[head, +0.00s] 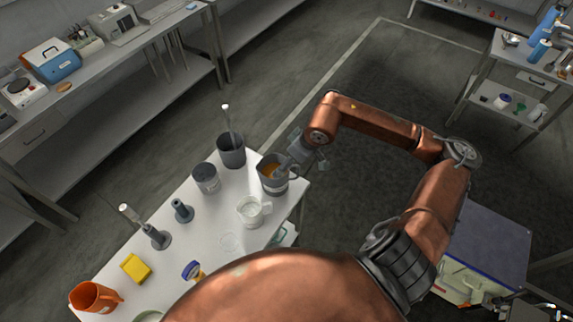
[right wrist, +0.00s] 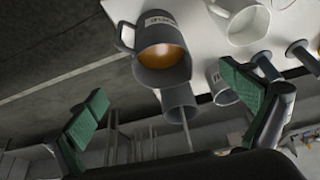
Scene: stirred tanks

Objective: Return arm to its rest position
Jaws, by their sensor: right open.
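My right gripper (head: 301,155) is at the far right corner of the white table (head: 215,222), beside a grey jug (head: 272,184) with orange-brown liquid in it. In the right wrist view my right gripper (right wrist: 165,90) is open, its two green-padded fingers wide apart with nothing held. The copper right arm (head: 385,125) reaches out over the floor and bends back to the table. My left gripper is not in view.
A tall grey beaker with a rod (head: 231,152), a grey cup (head: 206,180), a white jug (head: 252,211), dark stands (head: 158,238), a yellow block (head: 136,267) and an orange jug (head: 93,297) stand on the table. A blue-topped cabinet (head: 487,245) stands right. Floor beyond the arm is clear.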

